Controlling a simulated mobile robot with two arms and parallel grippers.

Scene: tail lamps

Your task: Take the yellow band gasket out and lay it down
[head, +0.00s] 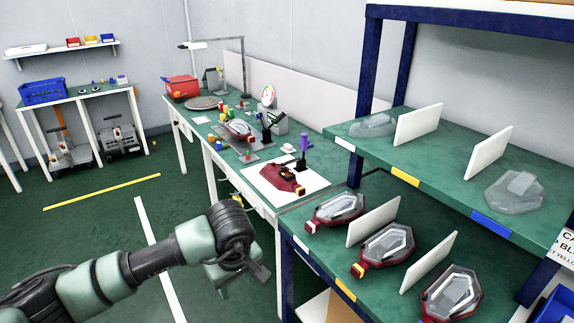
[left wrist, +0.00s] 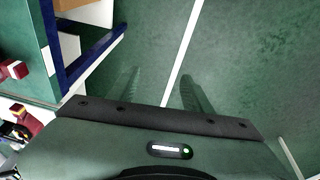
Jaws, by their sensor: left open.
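I cannot make out a yellow band gasket in either view. Red-rimmed tail lamps (head: 388,243) lie on the rack's lower shelf, parted by white dividers; a yellow label (head: 346,290) marks that shelf's front edge. Clear lenses (head: 515,192) lie on the upper shelf, which also has a yellow label (head: 405,177). My left gripper (head: 250,277) is in front of and left of the rack, above the floor, apart from the shelves. In the left wrist view its two fingers (left wrist: 160,92) are spread with only floor between them. My right gripper is not in view.
A long workbench (head: 250,195) behind carries a dark red lamp housing (head: 275,178) on a white sheet, small parts and a red box (head: 183,87). The rack's blue posts (head: 376,70) stand to the right. Open green floor lies to the left.

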